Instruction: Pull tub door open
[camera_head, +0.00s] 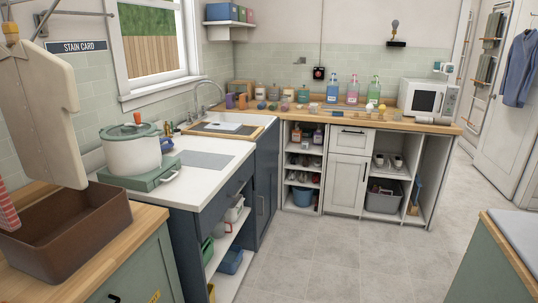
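The sink tub (235,130) is set in the counter below the window, with a curved tap over it and a flat board and pale cloth across it. Below it is a dark blue cabinet front (267,175) with a vertical handle (261,205); it looks shut, seen at a steep angle. I cannot tell for sure that this is the tub door. Neither of my grippers is in view.
A white pot (133,150) stands on a green hotplate (146,172) on the white counter. A brown bin (68,232) is at the near left. Open shelves (226,250) lie below the counter. The tiled floor (340,258) is clear. A green unit (490,268) stands at the right.

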